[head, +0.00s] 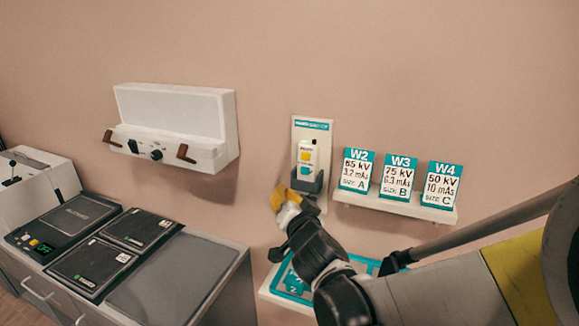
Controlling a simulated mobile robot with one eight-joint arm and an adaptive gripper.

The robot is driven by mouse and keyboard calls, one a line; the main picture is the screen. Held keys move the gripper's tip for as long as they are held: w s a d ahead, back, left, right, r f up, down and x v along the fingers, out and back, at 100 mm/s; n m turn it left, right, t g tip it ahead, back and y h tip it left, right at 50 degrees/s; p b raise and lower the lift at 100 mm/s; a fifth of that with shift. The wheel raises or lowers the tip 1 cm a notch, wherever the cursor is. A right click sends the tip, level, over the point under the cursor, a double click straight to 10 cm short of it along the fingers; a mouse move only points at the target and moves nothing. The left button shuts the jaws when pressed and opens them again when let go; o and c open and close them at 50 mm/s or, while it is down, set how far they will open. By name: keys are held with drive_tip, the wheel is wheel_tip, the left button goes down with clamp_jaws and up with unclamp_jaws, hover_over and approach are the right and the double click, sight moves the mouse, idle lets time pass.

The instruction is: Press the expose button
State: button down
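A white handset (307,161) with a yellow button (305,157) sits in a dark holder on a white wall plate (313,124) with a teal header. The label by the button is too small to read, so I cannot tell whether it is the expose button. My gripper (281,197) is in front of the wall, just below and left of the handset's holder, apart from the yellow button in the picture. Its orange-yellow tip shows, but the gap between its fingers does not. I cannot tell whether it touches the holder.
A wall shelf (394,207) right of the handset bears cards W2, W3 and W4. A white wall unit (174,128) with brown handles hangs at left. A grey cabinet (180,280) with dark panels stands below it. A teal-and-white tray (270,292) lies partly hidden below my arm.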

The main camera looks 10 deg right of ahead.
sight(299, 173)
drive_tip(key=shift+w, duration=0.1)
idle(0.3)
drive_tip(key=shift+w+d+b, duration=0.1)
drive_tip(key=shift+w+d, duration=0.75)
drive_tip(key=shift+w, duration=0.3)
drive_tip(key=shift+w+d+b, duration=0.1)
drive_tip(key=shift+w+d, duration=0.75)
drive_tip(key=shift+w, duration=0.35)
drive_tip(key=shift+w+d+b, duration=0.1)
drive_tip(key=shift+w+d, duration=0.75)
drive_tip(key=shift+w, duration=0.3)
drive_tip(key=shift+w, duration=0.1)
drive_tip(key=shift+w+d, duration=0.25)
drive_tip(key=shift+w+d, duration=0.3)
drive_tip(key=shift+w, duration=0.1)
drive_tip(key=shift+s+a, duration=0.55)
drive_tip(key=shift+s, duration=0.2)
